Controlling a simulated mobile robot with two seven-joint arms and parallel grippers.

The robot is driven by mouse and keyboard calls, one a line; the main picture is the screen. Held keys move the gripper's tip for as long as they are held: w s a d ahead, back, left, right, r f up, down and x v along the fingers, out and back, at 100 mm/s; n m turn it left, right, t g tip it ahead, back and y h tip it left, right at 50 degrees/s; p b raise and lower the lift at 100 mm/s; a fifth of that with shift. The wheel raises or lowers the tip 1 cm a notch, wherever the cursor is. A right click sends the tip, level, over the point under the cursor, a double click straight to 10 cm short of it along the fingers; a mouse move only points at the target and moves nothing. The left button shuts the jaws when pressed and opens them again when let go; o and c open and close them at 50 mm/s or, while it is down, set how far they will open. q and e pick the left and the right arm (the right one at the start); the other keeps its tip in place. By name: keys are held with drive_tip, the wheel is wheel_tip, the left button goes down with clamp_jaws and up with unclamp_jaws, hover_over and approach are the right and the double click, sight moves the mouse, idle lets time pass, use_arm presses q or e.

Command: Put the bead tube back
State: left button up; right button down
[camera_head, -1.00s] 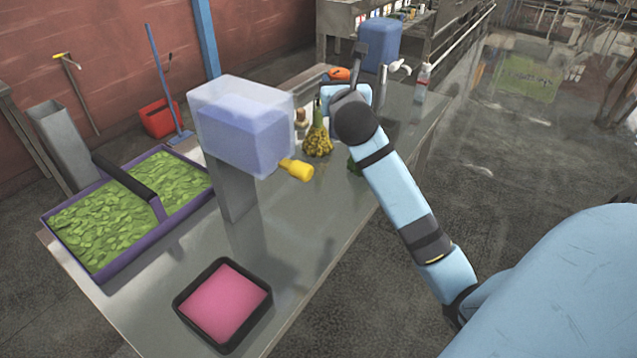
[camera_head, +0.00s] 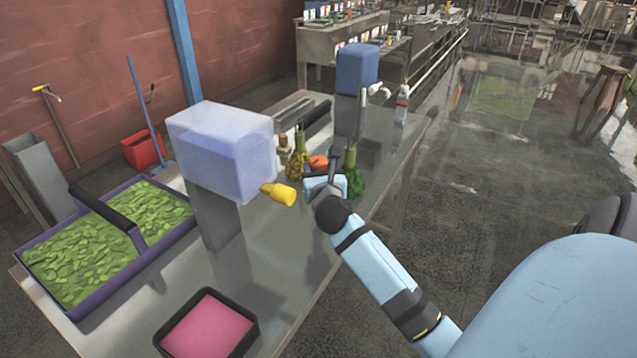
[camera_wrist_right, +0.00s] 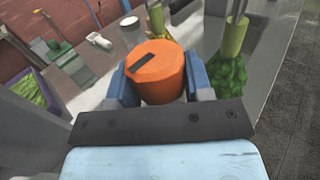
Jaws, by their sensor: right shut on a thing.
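My right gripper (camera_head: 325,180) is over the bench, its jaws on an orange cylinder (camera_head: 318,162). In the right wrist view the orange cylinder (camera_wrist_right: 155,72) sits between the blue finger pads, with a dark slot on its upper face. Most of it is hidden in the head view. I cannot tell whether it is the bead tube. A green-necked item with a yellow knobbly base (camera_head: 297,165) stands left of the gripper. Another, with a green base (camera_head: 354,180), stands close on the right. My left gripper is out of view.
A clear bluish tank (camera_head: 222,150) with a yellow spout (camera_head: 278,194) stands on a grey post left of my arm. A blue tank (camera_head: 357,68) stands behind. A pink-filled tray (camera_head: 208,330) and a green-filled purple tray (camera_head: 100,240) are nearer. Bare bench lies between.

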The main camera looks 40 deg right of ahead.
drive_tip(key=shift+f, duration=1.65)
drive_tip(key=shift+b, duration=0.3)
drive_tip(key=shift+f, duration=0.2)
drive_tip(key=c, duration=0.5)
unclamp_jaws()
drive_tip(key=shift+r, duration=0.15)
drive_tip(key=v, duration=1.2)
drive_tip(key=shift+b, duration=0.35)
